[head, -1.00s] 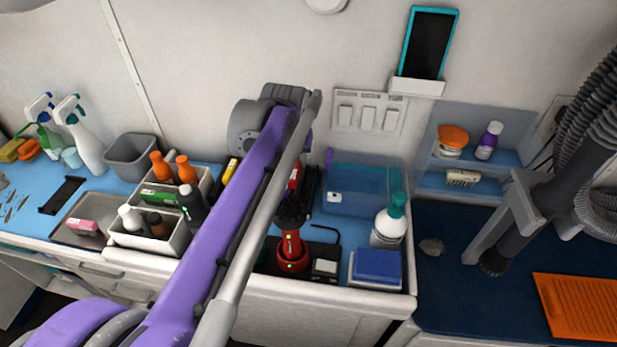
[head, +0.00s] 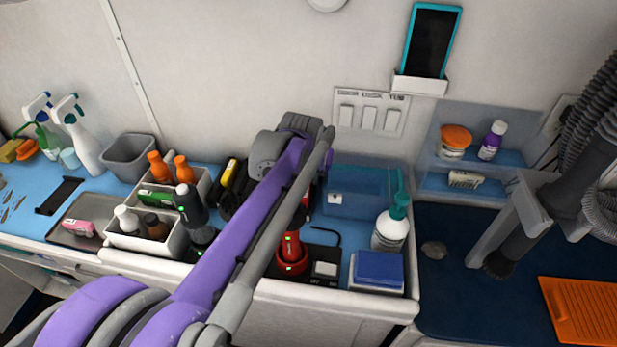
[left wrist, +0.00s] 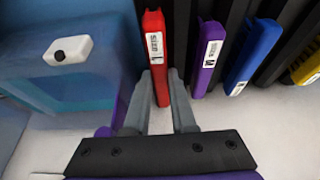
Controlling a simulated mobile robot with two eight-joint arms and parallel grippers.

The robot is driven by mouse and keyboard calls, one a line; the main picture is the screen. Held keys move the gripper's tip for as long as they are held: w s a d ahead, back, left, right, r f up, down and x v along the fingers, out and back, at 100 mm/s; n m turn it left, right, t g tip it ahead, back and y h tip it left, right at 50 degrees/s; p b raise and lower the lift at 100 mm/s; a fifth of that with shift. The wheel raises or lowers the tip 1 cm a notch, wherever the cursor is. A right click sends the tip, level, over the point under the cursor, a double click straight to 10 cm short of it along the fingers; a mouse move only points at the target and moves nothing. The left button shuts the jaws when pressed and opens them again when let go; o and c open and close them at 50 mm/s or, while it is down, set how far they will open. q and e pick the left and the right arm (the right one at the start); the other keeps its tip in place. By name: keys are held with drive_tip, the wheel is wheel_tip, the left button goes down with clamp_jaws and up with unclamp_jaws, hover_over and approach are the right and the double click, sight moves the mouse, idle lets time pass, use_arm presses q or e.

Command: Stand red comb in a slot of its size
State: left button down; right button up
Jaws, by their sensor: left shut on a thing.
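The red comb (left wrist: 156,55) stands in the left wrist view with a white size label on its upper part. The two grey fingers of my left gripper (left wrist: 161,88) are on either side of it, shut on it. Black dividers stand to its right, with a purple comb (left wrist: 207,60) labelled M, a blue comb (left wrist: 254,58) and a yellow comb (left wrist: 309,68) between them. In the head view my left arm hides the gripper and most of the rack.
A translucent blue bin (left wrist: 75,88) stands close left of the red comb in the wrist view. A white caddy (head: 150,244) holds several bottles.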

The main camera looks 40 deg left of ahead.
use_arm(q)
drive_tip(key=shift+f, duration=0.1)
drive_tip(key=c, duration=1)
unclamp_jaws()
drive_tip(key=shift+r, duration=0.25)
drive_tip(key=p+v, duration=0.2)
drive_tip(key=v, duration=0.9)
drive_tip(key=shift+s+r, duration=0.2)
drive_tip(key=shift+r, duration=0.1)
